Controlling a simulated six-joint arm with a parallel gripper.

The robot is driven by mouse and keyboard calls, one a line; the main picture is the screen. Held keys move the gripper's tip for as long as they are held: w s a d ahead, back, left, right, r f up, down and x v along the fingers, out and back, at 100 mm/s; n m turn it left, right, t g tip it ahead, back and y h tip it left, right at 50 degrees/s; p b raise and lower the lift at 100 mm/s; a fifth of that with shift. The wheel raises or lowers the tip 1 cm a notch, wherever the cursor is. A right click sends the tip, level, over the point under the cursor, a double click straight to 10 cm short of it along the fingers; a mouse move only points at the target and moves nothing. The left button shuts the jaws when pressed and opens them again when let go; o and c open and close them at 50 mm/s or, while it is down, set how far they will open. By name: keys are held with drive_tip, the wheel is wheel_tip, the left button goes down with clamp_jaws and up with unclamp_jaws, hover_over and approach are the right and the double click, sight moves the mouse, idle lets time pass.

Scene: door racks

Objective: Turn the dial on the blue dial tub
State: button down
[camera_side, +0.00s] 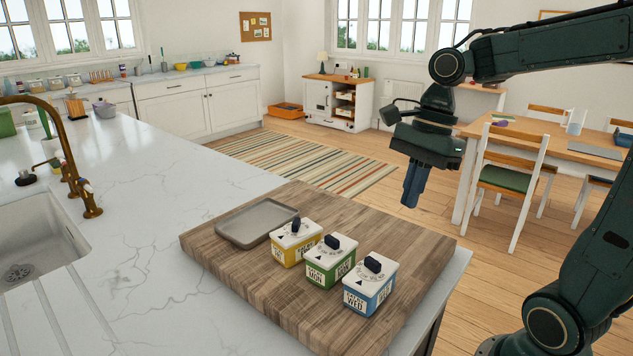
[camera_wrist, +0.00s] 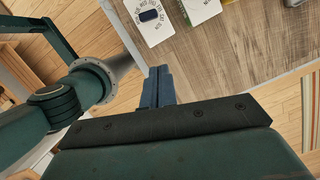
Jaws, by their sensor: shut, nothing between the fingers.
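The blue dial tub (camera_side: 369,288) stands upright on the wooden board, at the right end of a row of three tubs. It has a white lid with printed markings around a dark dial knob (camera_side: 373,263). In the wrist view, a white lid with a dark knob (camera_wrist: 149,16) shows at the top, cut by the frame edge, and I take it for the same tub. My gripper (camera_side: 411,192) is shut and empty, pointing down, raised above and beyond the board, apart from the tubs. Its fingers also show in the wrist view (camera_wrist: 158,85).
A green tub (camera_side: 331,269) and a yellow tub (camera_side: 296,248) with similar dials stand left of the blue one. A grey tray (camera_side: 257,223) lies behind them on the wooden board (camera_side: 240,275). A sink and brass tap (camera_side: 75,165) are at left.

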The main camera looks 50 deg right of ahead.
drive_tip(key=shift+v, duration=0.8)
drive_tip(key=c, duration=1.4)
unclamp_jaws()
drive_tip(key=shift+c, duration=0.2)
wheel_tip(320, 180, up, 3)
drive_tip(key=n+h, duration=0.3)
drive_tip(key=n, duration=1.6)
hover_over(373, 260)
drive_tip(key=shift+r+g, duration=0.15)
drive_tip(key=shift+g, duration=0.25)
wheel_tip(373, 260, down, 14)
drive_tip(key=shift+r, duration=0.1)
clamp_jaws()
